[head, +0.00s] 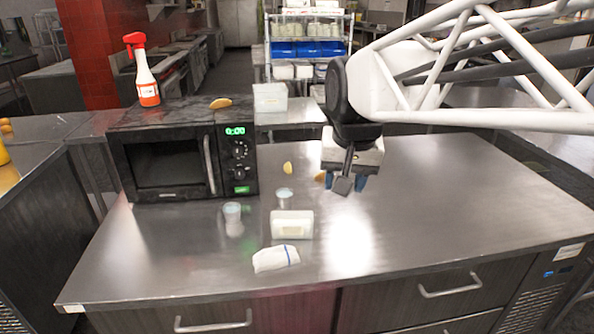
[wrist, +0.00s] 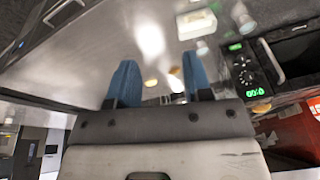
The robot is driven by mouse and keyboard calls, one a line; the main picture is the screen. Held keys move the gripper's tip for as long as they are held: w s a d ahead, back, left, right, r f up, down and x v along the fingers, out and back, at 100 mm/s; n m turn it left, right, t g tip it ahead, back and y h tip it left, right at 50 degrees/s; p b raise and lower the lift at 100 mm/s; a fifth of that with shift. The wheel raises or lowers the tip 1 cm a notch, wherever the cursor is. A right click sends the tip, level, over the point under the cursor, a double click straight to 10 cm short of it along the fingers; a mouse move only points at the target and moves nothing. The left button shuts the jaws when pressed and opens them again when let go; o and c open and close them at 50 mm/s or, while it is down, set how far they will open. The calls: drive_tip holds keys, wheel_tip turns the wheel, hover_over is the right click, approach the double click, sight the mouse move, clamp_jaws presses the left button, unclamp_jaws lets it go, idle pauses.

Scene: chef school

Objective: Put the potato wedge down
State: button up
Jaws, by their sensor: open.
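My gripper (head: 346,184) is open above the steel counter, right of the microwave. Its two blue fingers stand apart in the wrist view (wrist: 160,78), with nothing clearly held between them. One yellow potato wedge (head: 288,168) lies on the counter right of the microwave. Another wedge (head: 320,176) shows just left of my fingers, partly hidden by the gripper. A third wedge (head: 220,103) lies on top of the microwave. In the wrist view, two small wedges (wrist: 151,82) (wrist: 175,71) show beyond and between the fingers, apparently on the counter.
The black microwave (head: 165,165) stands at the counter's left, with a red-and-white spray bottle (head: 147,85) on top. Two small clear containers (head: 233,212) (head: 284,195), a pale box (head: 292,225) and a white cloth-like item (head: 276,258) are in front. The counter's right (head: 460,200) is clear.

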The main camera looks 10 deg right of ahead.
drive_tip(key=s+d+f+n, duration=0.2)
drive_tip(key=s+f, duration=0.7)
drive_tip(key=s, duration=0.5)
drive_tip(key=shift+f, duration=0.4)
drive_tip(key=shift+c, duration=0.4)
idle(0.6)
drive_tip(key=shift+n, duration=0.3)
